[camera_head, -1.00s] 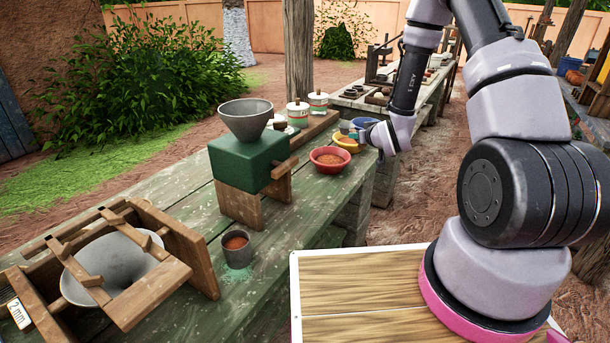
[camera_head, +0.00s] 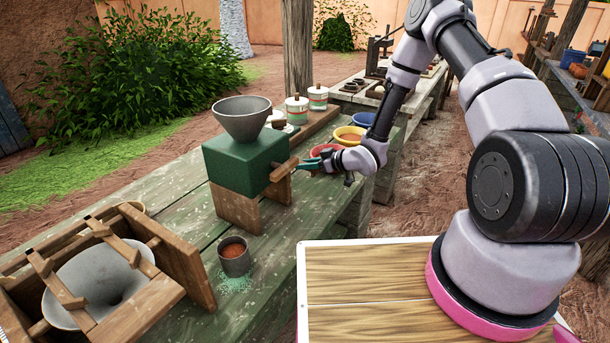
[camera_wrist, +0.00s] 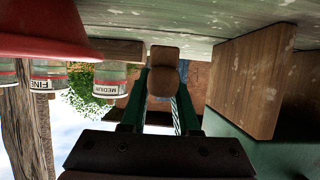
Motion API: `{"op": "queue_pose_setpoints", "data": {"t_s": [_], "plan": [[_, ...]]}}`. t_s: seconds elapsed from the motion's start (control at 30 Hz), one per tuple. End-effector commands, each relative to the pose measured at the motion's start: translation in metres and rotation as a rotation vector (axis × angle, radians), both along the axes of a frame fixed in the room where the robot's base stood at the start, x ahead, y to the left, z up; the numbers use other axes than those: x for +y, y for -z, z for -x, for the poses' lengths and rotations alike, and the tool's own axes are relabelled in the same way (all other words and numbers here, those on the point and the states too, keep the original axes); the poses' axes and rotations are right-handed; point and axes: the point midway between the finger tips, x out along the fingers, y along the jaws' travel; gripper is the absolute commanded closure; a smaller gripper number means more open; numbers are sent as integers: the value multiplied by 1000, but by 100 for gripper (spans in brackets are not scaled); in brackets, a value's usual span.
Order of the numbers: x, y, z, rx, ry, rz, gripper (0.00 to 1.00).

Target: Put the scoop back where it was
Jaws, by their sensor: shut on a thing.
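My gripper (camera_head: 302,166) is low over the table, pointing left, just right of the green mill (camera_head: 243,162). Its teal fingers also show in the wrist view (camera_wrist: 161,88), shut on a short wooden handle (camera_wrist: 163,72). I cannot tell whether this is the scoop's handle or the mill's wooden bar (camera_head: 284,169), which the fingertips nearly meet in the head view. No scoop bowl shows clearly. The red bowl (camera_head: 324,149) is behind my gripper, partly hidden; it fills the upper left of the wrist view (camera_wrist: 60,35). A yellow bowl (camera_head: 349,133) stands beyond it.
A blue bowl (camera_head: 364,119) and lidded jars (camera_head: 297,108) stand farther back. A grey cup (camera_head: 235,258) of reddish powder is in front of the mill. A wooden frame (camera_head: 180,262) with a grey funnel (camera_head: 95,285) fills the near left.

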Motion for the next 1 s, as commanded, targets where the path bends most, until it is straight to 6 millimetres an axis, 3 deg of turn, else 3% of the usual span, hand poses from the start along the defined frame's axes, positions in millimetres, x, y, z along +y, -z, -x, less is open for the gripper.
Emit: {"op": "queue_pose_setpoints", "data": {"t_s": [0.27, 0.63, 0.67, 0.7, 1.0], "plan": [[0, 37, 0, 1, 0, 0, 100], [0, 42, 0, 0, 1, 0, 100], [0, 41, 0, 0, 1, 0, 59], [0, 41, 0, 0, 1, 0, 44], [0, 41, 0, 0, 1, 0, 41]]}}
